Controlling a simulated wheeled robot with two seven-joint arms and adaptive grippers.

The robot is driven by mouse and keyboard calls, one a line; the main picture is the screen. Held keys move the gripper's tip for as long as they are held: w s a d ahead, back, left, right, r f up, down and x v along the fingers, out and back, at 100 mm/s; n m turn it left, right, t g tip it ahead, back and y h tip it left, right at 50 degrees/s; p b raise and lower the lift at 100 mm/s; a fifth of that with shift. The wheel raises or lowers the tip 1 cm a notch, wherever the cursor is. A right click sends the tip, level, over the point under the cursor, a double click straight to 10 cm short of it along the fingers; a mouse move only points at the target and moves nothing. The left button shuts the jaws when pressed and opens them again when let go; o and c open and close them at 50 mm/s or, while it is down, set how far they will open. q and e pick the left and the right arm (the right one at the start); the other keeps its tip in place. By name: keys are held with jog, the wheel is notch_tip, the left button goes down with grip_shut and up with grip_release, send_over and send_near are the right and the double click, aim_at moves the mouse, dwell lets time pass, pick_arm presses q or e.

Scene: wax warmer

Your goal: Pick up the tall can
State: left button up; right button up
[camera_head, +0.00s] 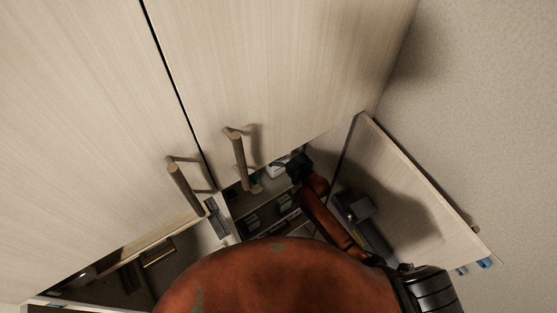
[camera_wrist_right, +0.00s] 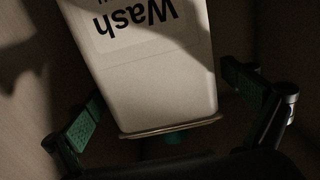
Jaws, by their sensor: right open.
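A pale can (camera_wrist_right: 160,70) with a label reading "Wash" upside down fills the middle of the right wrist view, its rimmed end toward my palm. My right gripper (camera_wrist_right: 163,102) is open, with one green-padded finger on each side of the can. A gap shows between the can and the right finger; contact on the left side is hard to judge. In the head view my right gripper (camera_head: 299,168) is a small dark shape inside the lower cabinet, and I cannot make out the can there. My left gripper is not in view.
Two closed pale cabinet doors with bar handles (camera_head: 239,160) hang above the opening. An open door panel (camera_head: 425,195) stands right of my right arm, with a wall (camera_head: 490,110) beyond. Dark shelf items (camera_head: 268,212) sit near my right forearm. The interior is dim.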

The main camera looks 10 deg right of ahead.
jog(key=c, duration=2.1)
jog(key=shift+w+r, duration=0.1)
jog(key=shift+r, duration=0.15)
jog(key=shift+c, duration=0.4)
